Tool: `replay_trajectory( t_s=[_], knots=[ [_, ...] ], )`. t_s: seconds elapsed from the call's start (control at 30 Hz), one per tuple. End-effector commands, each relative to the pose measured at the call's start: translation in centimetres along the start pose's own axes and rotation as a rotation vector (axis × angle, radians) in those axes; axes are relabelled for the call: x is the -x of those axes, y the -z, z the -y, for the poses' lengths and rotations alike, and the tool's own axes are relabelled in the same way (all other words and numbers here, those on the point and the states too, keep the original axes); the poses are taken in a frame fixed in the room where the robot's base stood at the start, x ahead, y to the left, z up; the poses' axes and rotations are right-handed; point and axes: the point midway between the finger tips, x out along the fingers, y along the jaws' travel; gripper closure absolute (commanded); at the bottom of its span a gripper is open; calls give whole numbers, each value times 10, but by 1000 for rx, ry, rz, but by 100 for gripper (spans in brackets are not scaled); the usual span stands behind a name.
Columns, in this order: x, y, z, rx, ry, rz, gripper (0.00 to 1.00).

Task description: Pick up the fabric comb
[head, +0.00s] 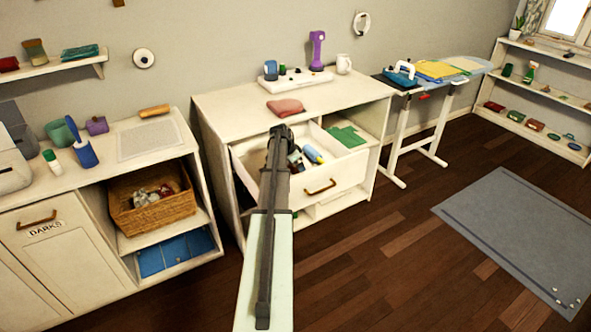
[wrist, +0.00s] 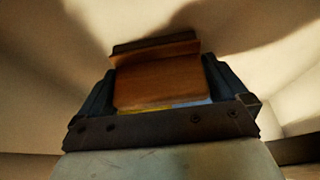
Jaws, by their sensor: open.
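My gripper (head: 280,132) reaches over the open drawer (head: 335,190) of the white cabinet in the head view. In the wrist view my gripper (wrist: 160,88) has its two dark fingers apart. A flat brown wooden piece with a dark strip along its far edge, which looks like the fabric comb (wrist: 160,82), shows between the fingers. I cannot tell whether the fingers touch it. In the head view my arm hides this part of the drawer, and I cannot make the comb out there.
A blue and yellow cylinder (head: 313,153) lies in the drawer beside my arm, and a green cloth (head: 346,136) is at its back right. The drawer walls stand close around my gripper. A folded pink cloth (head: 285,107) lies on the cabinet top (head: 235,101).

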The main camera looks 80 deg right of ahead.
Motion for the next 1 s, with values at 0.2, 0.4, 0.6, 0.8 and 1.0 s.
replay_trajectory(
  t_s=[0.2,0.4,0.6,0.8,1.0],
  knots=[
    [1,0,0,0,0,0,8],
    [1,0,0,0,0,0,27],
    [1,0,0,0,0,0,37],
    [4,2,0,-1,0,-1,37],
    [28,12,0,-2,2,-1,37]
  ],
)
